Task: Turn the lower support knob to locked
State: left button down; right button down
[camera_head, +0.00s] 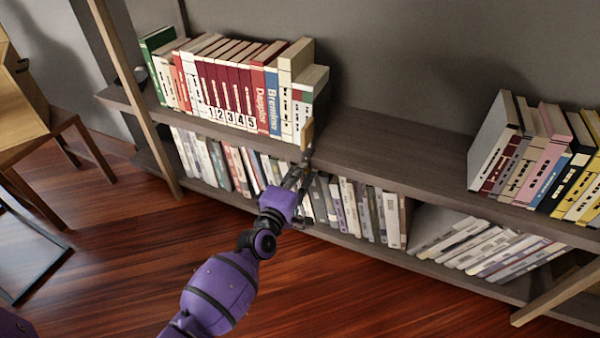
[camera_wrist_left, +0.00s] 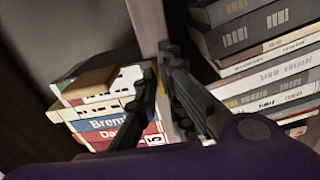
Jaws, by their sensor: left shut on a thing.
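A small tan upright piece (camera_head: 307,135) shows at the front edge of the upper visible shelf, by the right end of the book row. I take it for the lower support knob, but no marking on it can be read. My left gripper (camera_head: 303,166) is at its lower end and shut on it. In the left wrist view the dark fingers (camera_wrist_left: 165,85) are close together at the shelf edge, with a thin yellowish sliver between them. The fingers hide most of what they hold, so the knob's turn cannot be told. My right gripper is not in view.
A row of books (camera_head: 225,85) stands just left of my left gripper. More books (camera_head: 350,205) fill the lower shelf behind it. The shelf board (camera_head: 385,155) is bare to the right, up to another book group (camera_head: 540,160). A wooden chair (camera_head: 35,140) stands at the left.

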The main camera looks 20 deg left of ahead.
pick_arm(q)
jog(key=shift+m, duration=0.3)
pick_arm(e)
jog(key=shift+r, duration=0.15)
pick_arm(q)
jog(key=shift+r+m+p, duration=0.1)
jog(key=shift+m+p, duration=2.7)
jog(key=shift+m, duration=5.8)
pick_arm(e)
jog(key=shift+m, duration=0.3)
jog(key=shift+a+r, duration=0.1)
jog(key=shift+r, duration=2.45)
pick_arm(q)
jog(key=c, duration=1.9)
grip_release()
jog(key=shift+o, duration=0.2)
